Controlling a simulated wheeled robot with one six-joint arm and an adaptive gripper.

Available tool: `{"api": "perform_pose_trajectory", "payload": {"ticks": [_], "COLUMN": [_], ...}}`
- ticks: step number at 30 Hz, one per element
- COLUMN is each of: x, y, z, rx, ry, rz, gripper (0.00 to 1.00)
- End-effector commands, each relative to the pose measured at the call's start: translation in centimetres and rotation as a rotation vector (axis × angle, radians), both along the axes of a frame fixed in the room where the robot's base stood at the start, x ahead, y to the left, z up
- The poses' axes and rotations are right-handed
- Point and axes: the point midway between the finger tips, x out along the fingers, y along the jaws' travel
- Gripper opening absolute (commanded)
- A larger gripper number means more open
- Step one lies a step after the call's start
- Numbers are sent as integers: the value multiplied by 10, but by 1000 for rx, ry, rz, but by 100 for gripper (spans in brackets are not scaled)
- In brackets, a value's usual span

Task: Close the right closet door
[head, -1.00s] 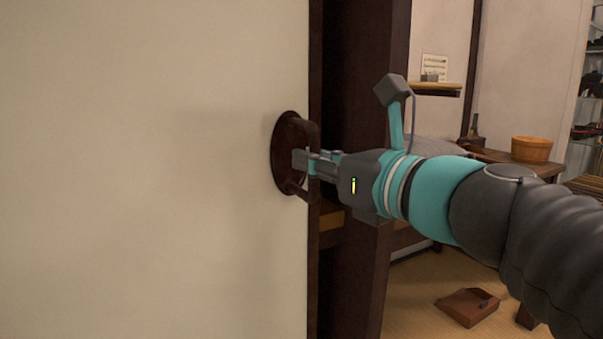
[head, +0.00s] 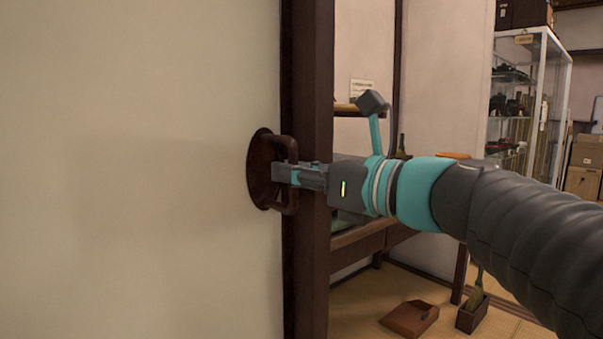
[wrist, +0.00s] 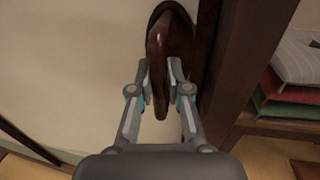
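The right closet door (head: 130,170) is a large cream panel with a dark wooden edge, filling the left of the head view. Its dark brown handle (head: 288,150) is a loop on a round plate near that edge. My gripper (head: 284,173) reaches it from the right. In the wrist view, my gripper's fingers (wrist: 160,75) are on both sides of the handle bar (wrist: 157,50) and look closed on it. A dark wooden post (head: 318,100) stands directly beside the door's edge. I see no clear gap between them in the head view.
Right of the post are a wooden table (head: 360,236), a glass display case (head: 530,110) and cardboard boxes (head: 585,165). Folded cushions (wrist: 285,90) show at right in the wrist view.

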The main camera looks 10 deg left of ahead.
Motion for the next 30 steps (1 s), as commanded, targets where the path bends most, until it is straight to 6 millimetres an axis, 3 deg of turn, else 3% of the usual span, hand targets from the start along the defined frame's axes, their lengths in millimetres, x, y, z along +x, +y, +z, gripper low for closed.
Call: {"api": "perform_pose_trajectory", "payload": {"ticks": [1, 3, 14, 30], "x": [2, 2, -1, -33], "y": [-2, -2, -2, -57], "z": [3, 2, 0, 0], "rx": [3, 2, 0, -1], "ry": [-3, -2, 0, -1], "rz": [-10, -8, -1, -7], "gripper": [28, 39, 39, 39]}}
